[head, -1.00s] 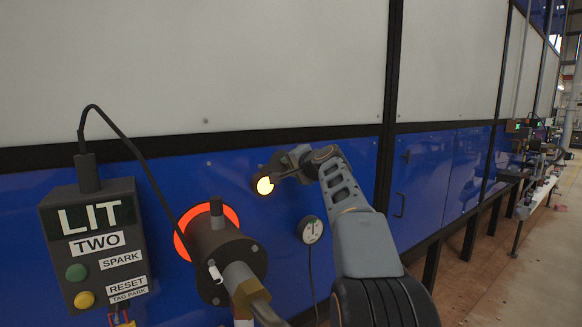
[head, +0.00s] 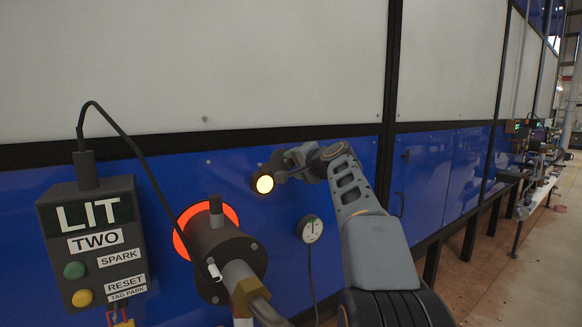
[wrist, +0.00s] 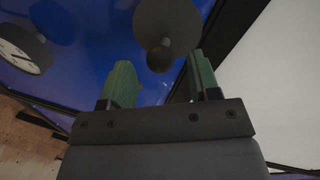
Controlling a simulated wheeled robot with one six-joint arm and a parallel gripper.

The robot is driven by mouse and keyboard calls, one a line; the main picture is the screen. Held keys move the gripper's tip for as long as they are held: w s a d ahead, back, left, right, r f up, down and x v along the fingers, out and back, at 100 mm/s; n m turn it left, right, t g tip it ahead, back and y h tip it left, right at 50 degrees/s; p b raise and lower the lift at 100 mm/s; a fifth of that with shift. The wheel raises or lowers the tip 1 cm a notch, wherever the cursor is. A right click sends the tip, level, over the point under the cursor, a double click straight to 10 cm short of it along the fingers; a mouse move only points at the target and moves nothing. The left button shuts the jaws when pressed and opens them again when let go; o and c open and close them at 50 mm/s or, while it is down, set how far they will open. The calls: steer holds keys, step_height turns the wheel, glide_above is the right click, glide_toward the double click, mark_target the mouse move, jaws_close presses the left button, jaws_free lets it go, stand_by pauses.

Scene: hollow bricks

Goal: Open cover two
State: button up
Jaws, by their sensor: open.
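The sight port (head: 264,184) glows yellow-white in a dark round rim on the blue wall. A dark disc-shaped cover (wrist: 168,18) with a round knob (wrist: 160,60) shows in the wrist view. In the head view the cover is largely hidden by my gripper, up and right of the glow. My gripper (head: 288,163) is at the wall there. In the wrist view its green fingers (wrist: 161,75) are apart, with the knob between or just beyond their tips. I cannot tell whether they touch it.
A control box (head: 95,245) marked LIT and TWO hangs at left. A burner (head: 225,250) with a glowing red-orange ring and pipe juts from the wall below the port. A round gauge (head: 311,229) sits right of it. Open floor lies at far right.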

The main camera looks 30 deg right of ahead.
steer(key=b+v, duration=0.1)
steer(key=v, duration=0.9)
steer(key=shift+s, duration=0.35)
steer(key=shift+r, duration=0.1)
